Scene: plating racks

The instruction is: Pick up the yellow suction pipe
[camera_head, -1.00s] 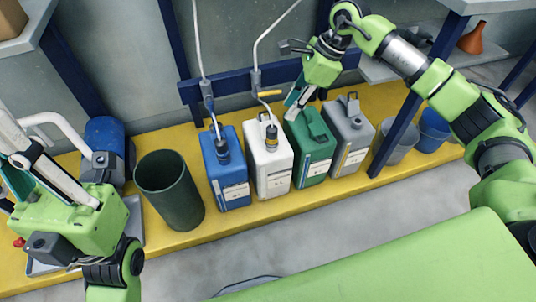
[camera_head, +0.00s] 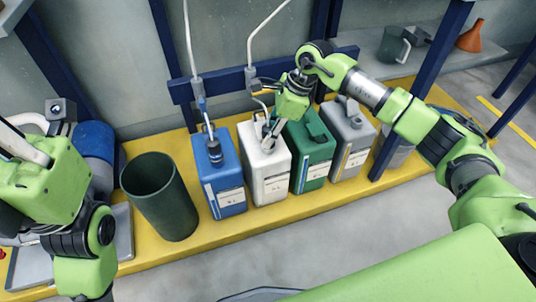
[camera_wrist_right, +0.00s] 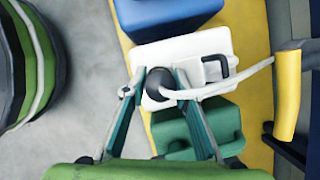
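The yellow suction pipe (camera_head: 252,52) is a pale hose that runs down the wall to the white canister (camera_head: 252,165). In the right wrist view, its pale tube (camera_wrist_right: 220,88) joins a dark round fitting (camera_wrist_right: 162,83) on the white canister, and a yellow handle (camera_wrist_right: 287,95) shows at the right. My right gripper (camera_head: 268,140) is over the canister's top. In the right wrist view, its two fingers (camera_wrist_right: 160,75) are apart, one on each side of the fitting; contact is unclear. My left gripper is largely cut off at the left edge, its fingertips out of frame.
A blue canister (camera_head: 218,175) with its own pipe stands left of the white one. Green (camera_head: 312,160) and grey (camera_head: 352,140) canisters stand to the right. A dark green bin (camera_head: 160,200) stands on the yellow platform (camera_head: 235,222). A blue post (camera_head: 395,140) rises at the right.

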